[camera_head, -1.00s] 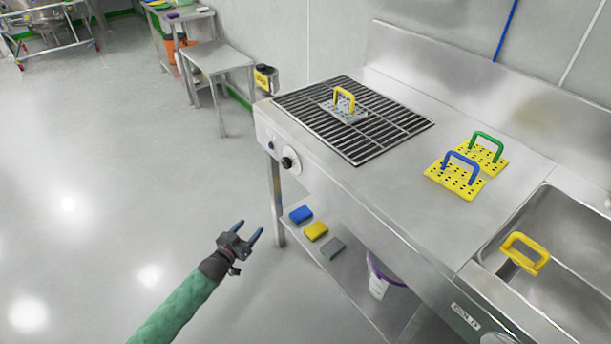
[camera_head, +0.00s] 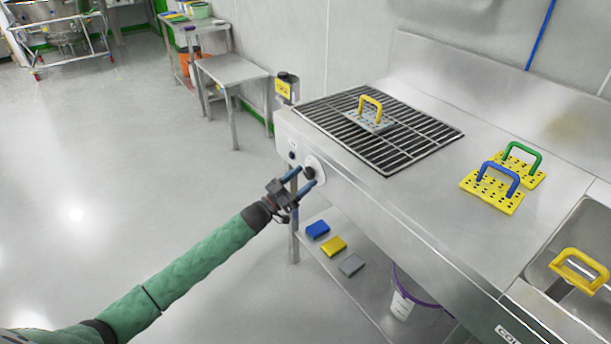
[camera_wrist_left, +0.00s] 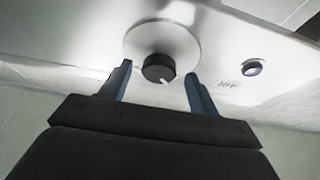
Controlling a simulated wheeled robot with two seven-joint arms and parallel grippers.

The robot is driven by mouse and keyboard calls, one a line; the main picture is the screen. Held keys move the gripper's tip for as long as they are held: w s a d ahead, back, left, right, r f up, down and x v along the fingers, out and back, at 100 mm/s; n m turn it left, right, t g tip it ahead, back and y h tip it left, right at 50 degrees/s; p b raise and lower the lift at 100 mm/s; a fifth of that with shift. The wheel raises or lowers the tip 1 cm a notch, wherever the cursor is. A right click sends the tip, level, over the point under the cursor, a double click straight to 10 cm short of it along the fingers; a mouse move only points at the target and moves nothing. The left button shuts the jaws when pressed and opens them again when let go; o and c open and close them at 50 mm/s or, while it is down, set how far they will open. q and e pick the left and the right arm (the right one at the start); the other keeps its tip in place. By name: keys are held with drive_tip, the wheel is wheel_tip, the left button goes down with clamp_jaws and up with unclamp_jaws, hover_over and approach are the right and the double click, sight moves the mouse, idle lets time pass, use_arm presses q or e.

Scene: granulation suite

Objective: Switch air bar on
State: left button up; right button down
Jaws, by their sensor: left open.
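The air bar control is a black knob on a round pale plate on the front face of the steel bench. The knob (camera_head: 309,172) shows in the head view, and the knob also shows in the left wrist view (camera_wrist_left: 158,68), with a white mark at its lower right. My left gripper (camera_head: 306,178) is open, its blue fingers pointing at the knob. In the wrist view the fingertips (camera_wrist_left: 160,78) lie on either side of the knob, with gaps showing. A small round button (camera_wrist_left: 252,68) sits beside it, near a label reading AIR. My right gripper is not in view.
A black grate (camera_head: 425,135) with a yellow-handled perforated plate (camera_head: 372,121) lies on the bench top. Two yellow perforated plates (camera_head: 490,190) stand right of it, near a sink (camera_head: 590,225). Blue, yellow and grey blocks lie on the lower shelf (camera_head: 335,280). Open floor (camera_head: 130,170) lies left.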

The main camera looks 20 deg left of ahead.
use_arm(q)
drive_tip(key=shift+x, duration=0.75)
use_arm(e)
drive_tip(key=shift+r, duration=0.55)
